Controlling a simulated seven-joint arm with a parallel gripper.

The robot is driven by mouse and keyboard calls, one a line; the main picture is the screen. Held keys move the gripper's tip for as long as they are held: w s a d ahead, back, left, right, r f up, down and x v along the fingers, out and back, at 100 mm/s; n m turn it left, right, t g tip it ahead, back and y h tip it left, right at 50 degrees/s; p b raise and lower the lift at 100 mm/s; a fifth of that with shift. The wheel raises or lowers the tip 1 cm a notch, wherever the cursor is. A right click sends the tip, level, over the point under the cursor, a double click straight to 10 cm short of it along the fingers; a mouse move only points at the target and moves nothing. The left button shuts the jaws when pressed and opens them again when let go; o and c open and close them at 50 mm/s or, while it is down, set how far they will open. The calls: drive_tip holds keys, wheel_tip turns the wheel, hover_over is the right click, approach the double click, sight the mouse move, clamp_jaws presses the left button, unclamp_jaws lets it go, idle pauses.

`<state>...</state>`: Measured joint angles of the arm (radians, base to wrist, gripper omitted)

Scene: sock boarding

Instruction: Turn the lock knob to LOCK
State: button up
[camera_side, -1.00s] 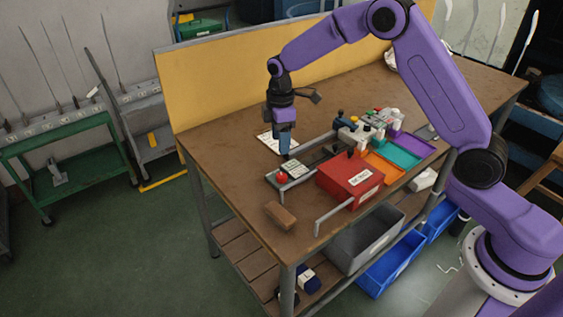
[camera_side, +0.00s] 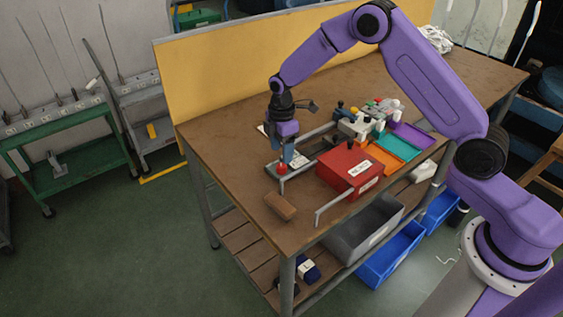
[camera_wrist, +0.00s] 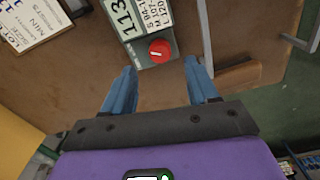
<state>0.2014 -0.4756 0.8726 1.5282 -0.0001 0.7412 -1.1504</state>
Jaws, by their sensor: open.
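The red lock knob (camera_wrist: 160,50) sits on a grey-green panel (camera_wrist: 138,62) and has a pale mark on its face. In the wrist view it lies just beyond and between my fingertips. In the side view the knob (camera_side: 281,169) is right beside and below my gripper (camera_side: 288,160). My gripper, with its blue fingers, also shows in the wrist view (camera_wrist: 160,75). It is open and empty, its fingers apart from the knob. I cannot read any LOCK label by the knob.
A paper card (camera_wrist: 30,20) lies beside the panel. A brown block (camera_side: 280,206) lies in front on the wooden table (camera_side: 225,150). A red box (camera_side: 350,165), grey rails and orange, teal and purple trays (camera_side: 412,136) stand to the right. The table's left part is clear.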

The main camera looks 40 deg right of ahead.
sight(281, 166)
drive_tip(key=shift+f, duration=2.7)
drive_tip(key=shift+c, duration=0.2)
drive_tip(key=c, duration=1)
